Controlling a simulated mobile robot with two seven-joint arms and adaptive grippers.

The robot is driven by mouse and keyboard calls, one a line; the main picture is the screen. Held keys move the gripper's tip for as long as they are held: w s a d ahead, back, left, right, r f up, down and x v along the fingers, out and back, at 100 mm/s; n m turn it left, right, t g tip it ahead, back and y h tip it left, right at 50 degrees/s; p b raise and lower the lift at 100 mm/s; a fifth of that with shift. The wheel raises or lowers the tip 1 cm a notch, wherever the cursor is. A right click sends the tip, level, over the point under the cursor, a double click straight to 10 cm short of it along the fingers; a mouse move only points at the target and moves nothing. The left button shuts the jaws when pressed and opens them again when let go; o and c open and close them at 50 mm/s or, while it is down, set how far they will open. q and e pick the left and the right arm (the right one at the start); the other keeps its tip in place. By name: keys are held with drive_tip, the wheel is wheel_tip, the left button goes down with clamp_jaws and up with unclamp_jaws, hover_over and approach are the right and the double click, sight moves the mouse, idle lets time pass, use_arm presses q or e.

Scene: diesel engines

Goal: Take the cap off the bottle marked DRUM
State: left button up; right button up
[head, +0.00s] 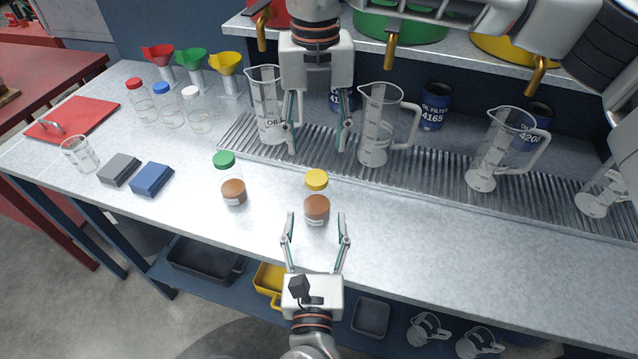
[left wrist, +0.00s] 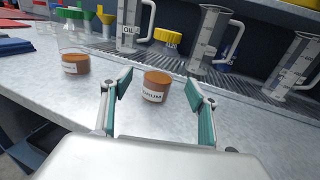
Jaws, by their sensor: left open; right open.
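A clear bottle with brown contents (head: 317,207) stands upright on the bench under a yellow cap (head: 317,179). In the left wrist view its small white label (left wrist: 152,96) seems to read DRUM. My left gripper (head: 317,215) is open and low at the bottle's near side, its fingers spread to either side of the base, not touching it. My right gripper (head: 318,138) points down, open and empty, behind and above the cap. A green-capped bottle (head: 233,190) stands to the left; its label is too small to read.
Measuring jugs (head: 376,130) stand on the metal grating (head: 440,180) behind the bottle. Blue (head: 152,179) and grey blocks (head: 118,170), a glass beaker (head: 80,155) and small capped bottles are at left. The bench front right is clear. Taps hang above.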

sight(317, 198)
use_arm(q)
drive_tip(key=shift+w+r, duration=0.2)
drive_tip(key=shift+w, duration=0.25)
use_arm(e)
drive_tip(key=shift+s+r, duration=0.25)
drive_tip(key=shift+s, duration=0.25)
use_arm(q)
drive_tip(key=shift+w+d+f, duration=0.1)
drive_tip(key=shift+w, duration=2.85)
use_arm(e)
drive_tip(key=shift+w+f, duration=0.1)
